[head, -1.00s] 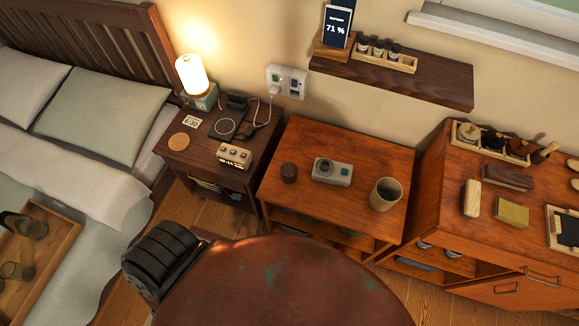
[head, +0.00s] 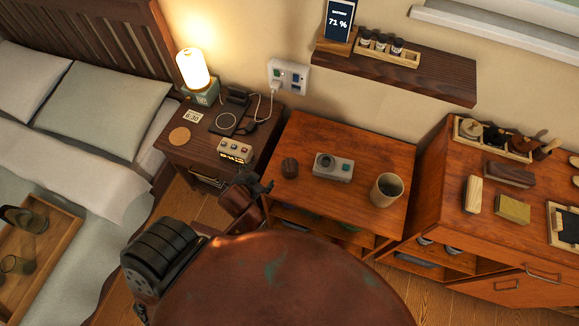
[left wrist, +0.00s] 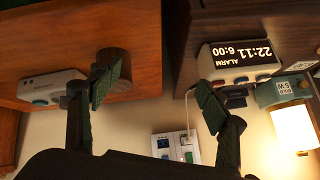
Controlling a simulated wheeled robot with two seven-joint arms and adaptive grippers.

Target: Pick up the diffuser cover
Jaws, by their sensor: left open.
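A short dark brown wooden cylinder, apparently the diffuser cover (head: 289,168), stands on the middle cabinet's top, left of a grey device (head: 333,168) with a round dial-like top. My left gripper (head: 254,182) is open and empty in the gap between the nightstand and the middle cabinet, to the left of the cylinder. In the left wrist view, which is upside down, the cylinder (left wrist: 118,72) shows partly behind one finger of the open left gripper (left wrist: 157,97); it is not between the fingers. My right gripper is in neither view.
The nightstand on the left holds an alarm clock (head: 234,151), a lit lamp (head: 194,70) and a charging pad (head: 227,122). A cup (head: 386,190) stands at the middle cabinet's right. A wall shelf (head: 430,80) overhangs behind. The cabinet's front left top is bare.

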